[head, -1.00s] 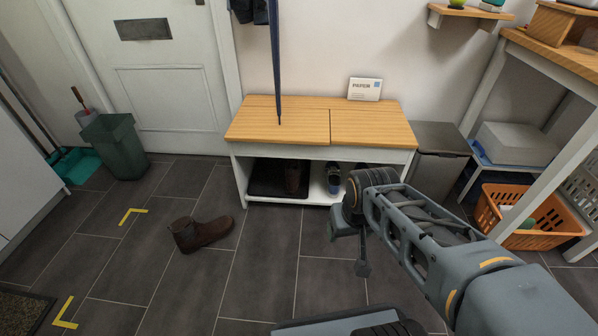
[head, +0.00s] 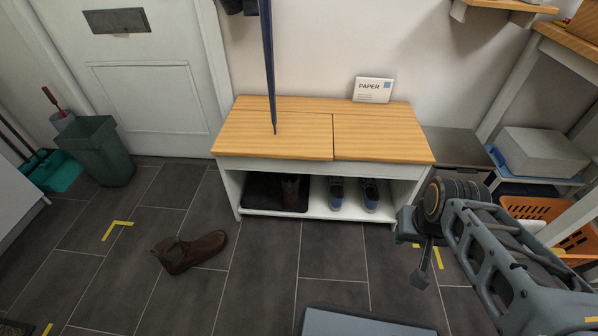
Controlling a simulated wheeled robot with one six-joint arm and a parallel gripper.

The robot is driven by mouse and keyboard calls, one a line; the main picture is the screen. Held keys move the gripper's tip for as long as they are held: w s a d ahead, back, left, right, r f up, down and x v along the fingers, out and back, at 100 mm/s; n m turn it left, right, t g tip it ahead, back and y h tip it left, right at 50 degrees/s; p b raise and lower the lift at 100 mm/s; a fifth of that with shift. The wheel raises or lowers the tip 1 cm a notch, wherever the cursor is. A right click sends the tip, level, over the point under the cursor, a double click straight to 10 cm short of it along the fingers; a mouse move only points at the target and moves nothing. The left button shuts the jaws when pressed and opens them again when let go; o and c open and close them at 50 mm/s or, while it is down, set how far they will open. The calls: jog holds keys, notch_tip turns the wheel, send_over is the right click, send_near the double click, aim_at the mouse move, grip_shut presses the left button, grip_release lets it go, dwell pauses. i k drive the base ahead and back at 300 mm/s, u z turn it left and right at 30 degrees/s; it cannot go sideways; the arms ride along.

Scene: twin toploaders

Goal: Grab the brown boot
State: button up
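A brown boot (head: 191,251) lies on the dark tiled floor, left of centre, in front of the bench. Its toe points to the upper right. A second brown boot (head: 291,190) stands on the black mat (head: 262,193) inside the left compartment of the bench. My gripper (head: 422,267) hangs over the floor at the right, in front of the bench's right end, well apart from both boots. It appears edge-on, and I cannot tell how far its fingers are apart. Nothing visible is in it.
The wood-topped bench (head: 285,144) stands against the wall, with blue-grey shoes (head: 370,195) in its right compartment. A green bin (head: 100,150) and teal dustpan (head: 55,172) are at left. An orange basket (head: 570,240) is at right. The floor between the loose boot and my gripper is clear.

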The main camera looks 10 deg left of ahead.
aim_at(293, 175)
jog(key=u, duration=0.05)
jog(key=i, duration=1.1)
jog(key=u, duration=2.7)
